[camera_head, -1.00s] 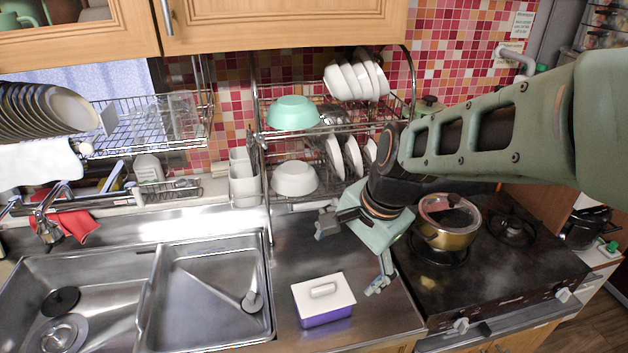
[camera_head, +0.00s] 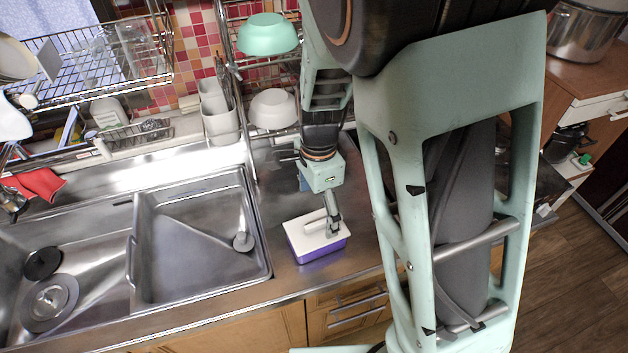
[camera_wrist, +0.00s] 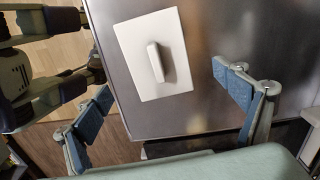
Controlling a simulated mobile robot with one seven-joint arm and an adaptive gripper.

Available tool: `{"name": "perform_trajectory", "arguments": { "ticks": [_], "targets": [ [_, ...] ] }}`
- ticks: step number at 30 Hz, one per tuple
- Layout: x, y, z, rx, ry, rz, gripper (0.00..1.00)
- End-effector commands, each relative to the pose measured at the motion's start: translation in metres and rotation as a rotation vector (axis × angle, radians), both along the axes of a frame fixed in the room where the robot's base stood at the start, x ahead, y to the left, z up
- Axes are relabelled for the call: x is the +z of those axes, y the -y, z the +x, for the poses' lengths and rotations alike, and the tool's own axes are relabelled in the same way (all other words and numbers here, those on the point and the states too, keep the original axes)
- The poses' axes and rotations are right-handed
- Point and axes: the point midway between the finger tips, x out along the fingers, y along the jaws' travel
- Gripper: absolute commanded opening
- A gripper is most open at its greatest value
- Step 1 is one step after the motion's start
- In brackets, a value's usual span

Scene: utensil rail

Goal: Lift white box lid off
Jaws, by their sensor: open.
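The white lid (camera_head: 305,240) lies flat on the purple box (camera_head: 322,252), on the steel counter right of the sink. Its raised bar handle (camera_wrist: 156,62) and white top (camera_wrist: 135,40) show in the wrist view, where the box body is hidden beneath. My gripper (camera_head: 312,200) is above the lid. One finger overlaps the lid's right side in the head view; contact cannot be told. In the wrist view my open gripper (camera_wrist: 165,85) has its blue-padded fingers wide apart, with nothing between them. The lid lies ahead of them, left of the right finger.
The steel sink (camera_head: 200,225) is left of the box. A dish rack holding a green bowl (camera_head: 268,35) and a white bowl (camera_head: 272,109) stands behind. The counter's front edge is close to the box. My arm hides most of the stove area.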

Motion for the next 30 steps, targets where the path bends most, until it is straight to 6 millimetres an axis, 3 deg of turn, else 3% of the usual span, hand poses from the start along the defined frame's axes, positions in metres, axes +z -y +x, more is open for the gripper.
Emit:
{"name": "perform_trajectory", "arguments": {
  "ticks": [5, 12, 22, 30],
  "targets": [
    [-0.014, 0.0, -0.002, 0.0, -0.003, -0.001, 0.9],
    [-0.049, -0.001, -0.006, -0.001, -0.002, -0.003, 0.9],
    [-0.057, -0.002, -0.005, 0.001, 0.0, -0.001, 0.9],
    [-0.057, -0.002, -0.005, 0.001, 0.001, -0.001, 0.62]
  ]
}}
